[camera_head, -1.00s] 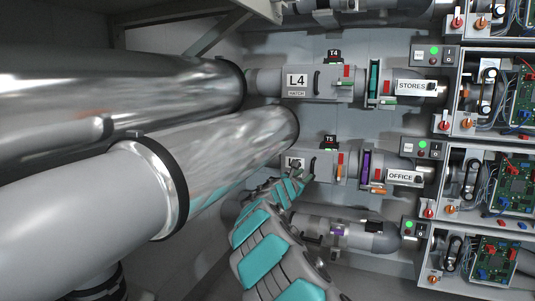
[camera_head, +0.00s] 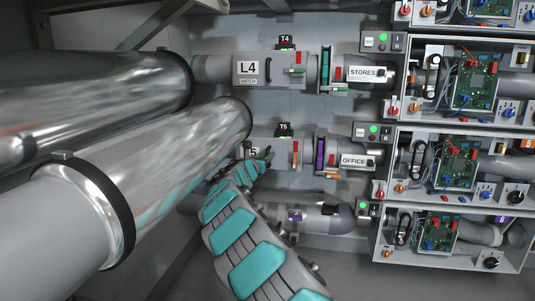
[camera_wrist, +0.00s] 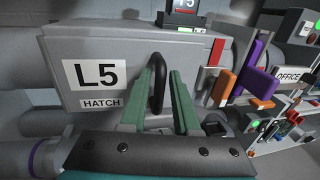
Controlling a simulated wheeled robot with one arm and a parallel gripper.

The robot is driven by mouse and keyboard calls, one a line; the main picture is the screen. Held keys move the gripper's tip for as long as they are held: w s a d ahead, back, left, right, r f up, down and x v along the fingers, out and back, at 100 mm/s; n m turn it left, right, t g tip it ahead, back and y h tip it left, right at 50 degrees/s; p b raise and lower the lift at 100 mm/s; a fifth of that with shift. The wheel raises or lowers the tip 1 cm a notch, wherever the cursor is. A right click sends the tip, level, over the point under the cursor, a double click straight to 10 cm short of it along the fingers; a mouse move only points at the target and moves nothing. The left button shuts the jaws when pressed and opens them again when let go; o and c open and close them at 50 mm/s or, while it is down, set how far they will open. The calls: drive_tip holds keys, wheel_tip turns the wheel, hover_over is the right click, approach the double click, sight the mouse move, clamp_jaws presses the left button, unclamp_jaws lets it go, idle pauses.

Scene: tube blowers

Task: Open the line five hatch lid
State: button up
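The line five hatch (camera_wrist: 130,50) is a grey box with a white "L5" label (camera_wrist: 97,75) and a "HATCH" tag; its lid looks closed. A black upright handle (camera_wrist: 157,82) sits on its front. My gripper (camera_wrist: 165,85) is open, with its green fingers on either side of the handle; a gap shows by the right finger. I cannot tell whether either finger touches the handle.
Above is the "L4" hatch (camera_head: 262,68). Right of the line five hatch are an orange lever (camera_wrist: 223,87), a purple plate (camera_wrist: 256,52) and the "OFFICE" pipe (camera_wrist: 288,75). Large shiny pipes (camera_head: 185,155) fill the left. Open circuit boxes (camera_head: 440,165) stand at the right.

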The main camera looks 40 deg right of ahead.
drive_tip(key=shift+w+d, duration=0.25)
drive_tip(key=shift+d, duration=0.25)
clamp_jaws()
idle(1.3)
